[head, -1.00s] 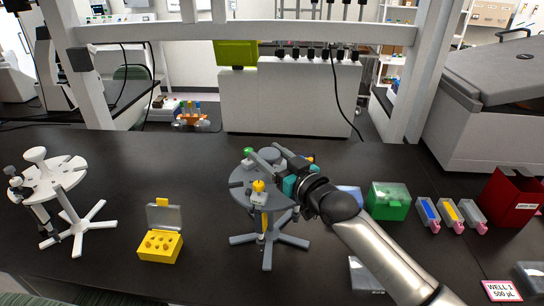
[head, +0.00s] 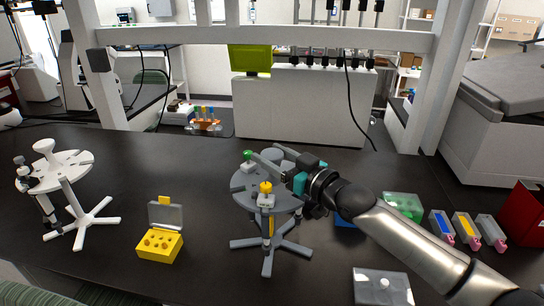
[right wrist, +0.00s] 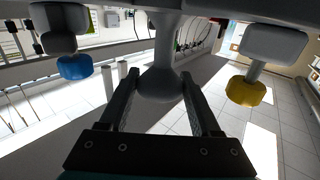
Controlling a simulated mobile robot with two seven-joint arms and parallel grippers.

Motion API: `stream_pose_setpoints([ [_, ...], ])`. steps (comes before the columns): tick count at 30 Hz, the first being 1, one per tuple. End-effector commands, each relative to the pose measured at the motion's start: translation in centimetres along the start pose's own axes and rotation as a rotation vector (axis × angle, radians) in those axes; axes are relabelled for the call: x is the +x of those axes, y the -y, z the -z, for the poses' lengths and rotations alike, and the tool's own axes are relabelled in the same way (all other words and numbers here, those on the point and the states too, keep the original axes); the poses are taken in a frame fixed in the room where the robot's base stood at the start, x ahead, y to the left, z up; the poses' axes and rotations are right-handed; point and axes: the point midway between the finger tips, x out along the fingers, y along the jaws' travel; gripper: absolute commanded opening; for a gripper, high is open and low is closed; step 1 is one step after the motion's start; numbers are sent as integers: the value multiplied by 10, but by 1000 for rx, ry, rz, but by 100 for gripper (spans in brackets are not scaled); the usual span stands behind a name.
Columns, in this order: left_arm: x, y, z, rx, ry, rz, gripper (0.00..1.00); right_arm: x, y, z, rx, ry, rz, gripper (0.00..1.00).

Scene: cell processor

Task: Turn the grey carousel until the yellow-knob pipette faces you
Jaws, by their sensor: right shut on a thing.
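The grey carousel (head: 243,199) stands mid-table on a grey legged base. The yellow-knob pipette (head: 265,187) hangs at its front rim, on the side towards me and close to the stand's middle line. Its yellow knob also shows in the right wrist view (right wrist: 248,92). A green-knob pipette (head: 248,156) is at the back left rim. A blue-knob pipette (right wrist: 75,67) shows in the right wrist view. My right gripper (right wrist: 158,88) is shut on the carousel's grey centre knob (right wrist: 160,82), one finger on each side. My arm hides the carousel's right side. My left gripper is out of view.
A white carousel (head: 62,172) stands at the left. An open yellow box (head: 160,246) is between the two carousels. A green box (head: 403,206), several small bins (head: 466,229) and a clear-lidded box (head: 383,287) are at the right. The table's front middle is clear.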

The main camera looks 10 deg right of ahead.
Motion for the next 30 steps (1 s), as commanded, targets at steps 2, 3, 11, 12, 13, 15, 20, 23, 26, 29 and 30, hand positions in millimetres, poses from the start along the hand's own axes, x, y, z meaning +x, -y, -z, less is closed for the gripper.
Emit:
stream_pose_setpoints([
  [2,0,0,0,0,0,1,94,0,0,0,0,0,0,0],
  [3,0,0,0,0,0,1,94,0,0,0,0,0,0,0],
  [11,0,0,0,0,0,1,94,0,0,0,0,-1,0,87],
  [12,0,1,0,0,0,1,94,0,0,0,0,-1,0,91],
  [13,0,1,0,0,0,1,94,0,0,0,0,-1,0,94],
  [15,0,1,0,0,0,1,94,0,0,0,0,-1,0,94],
  [20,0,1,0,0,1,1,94,0,0,0,0,-1,0,94],
  [23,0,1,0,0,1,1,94,-3,0,0,0,0,-1,94],
  [26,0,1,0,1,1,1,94,-11,0,-1,0,1,-1,94],
  [29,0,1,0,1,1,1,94,-25,0,-1,0,3,0,94],
  [30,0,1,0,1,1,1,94,-31,0,-1,-1,3,0,94],
])
